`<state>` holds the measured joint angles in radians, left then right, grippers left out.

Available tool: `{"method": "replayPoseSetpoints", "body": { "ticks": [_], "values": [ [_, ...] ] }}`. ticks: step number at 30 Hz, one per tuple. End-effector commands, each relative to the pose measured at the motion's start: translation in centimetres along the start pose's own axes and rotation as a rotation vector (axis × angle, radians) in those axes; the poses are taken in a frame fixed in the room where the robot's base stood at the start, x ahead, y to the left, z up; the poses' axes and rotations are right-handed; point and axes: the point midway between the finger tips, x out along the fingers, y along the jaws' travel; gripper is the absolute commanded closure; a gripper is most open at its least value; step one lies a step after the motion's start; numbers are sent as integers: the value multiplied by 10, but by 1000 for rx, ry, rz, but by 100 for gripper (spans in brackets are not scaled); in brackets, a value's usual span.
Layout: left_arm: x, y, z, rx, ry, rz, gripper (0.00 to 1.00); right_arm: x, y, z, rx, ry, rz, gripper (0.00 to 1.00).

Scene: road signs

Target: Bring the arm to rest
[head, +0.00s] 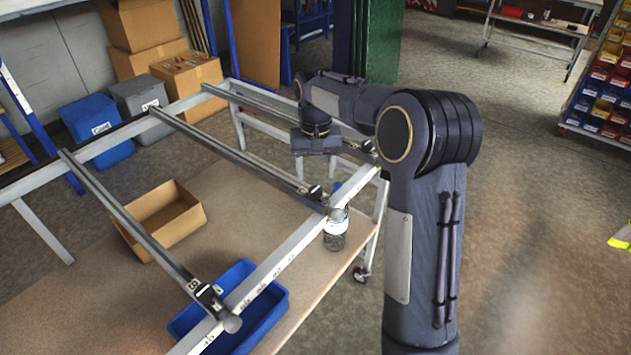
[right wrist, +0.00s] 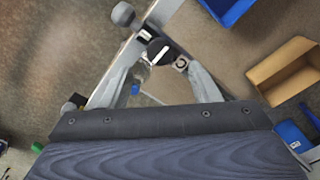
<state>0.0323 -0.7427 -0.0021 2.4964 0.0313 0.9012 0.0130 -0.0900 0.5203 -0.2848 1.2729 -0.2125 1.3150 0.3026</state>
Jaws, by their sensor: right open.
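My right arm (head: 425,235) rises from the bottom right of the head view and bends left at the elbow over the far right corner of the metal frame table (head: 277,258). Its gripper (head: 316,152) hangs down above the frame, with the fingers hard to make out there. In the right wrist view, the right gripper (right wrist: 161,68) has its two grey fingers apart. A black round knob (right wrist: 158,50) with a white mark shows beyond and between the fingertips; I cannot tell how far below it is. Nothing is visibly held. My left gripper is not in view.
A cardboard box (head: 160,221), a blue bin (head: 262,318) and a labelled jar (head: 335,236) are on the table's lower board. Cardboard boxes (head: 187,75) and lidded bins (head: 97,127) stand behind. The floor (head: 535,235) to the right is mostly clear.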

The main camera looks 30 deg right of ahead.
Motion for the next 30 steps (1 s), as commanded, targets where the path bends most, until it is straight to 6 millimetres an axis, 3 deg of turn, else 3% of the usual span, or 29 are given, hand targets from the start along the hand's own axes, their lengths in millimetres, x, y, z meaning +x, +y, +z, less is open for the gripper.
{"method": "replayPoseSetpoints", "body": {
  "ticks": [6, 23, 26, 30],
  "values": [
    [1, 0, 0, 0, 0, 0, 64, -21, 0, 0, -1, 2, 0, 44],
    [1, 0, 0, 0, 0, 0, 64, -23, 0, 1, -1, 1, -4, 44],
    [1, 0, 0, 0, 0, 0, 64, -30, 5, 13, -5, 9, -36, 44],
    [1, 0, 0, 0, 0, 0, 64, -50, 17, 57, -36, 47, -143, 44]
  ]
}}
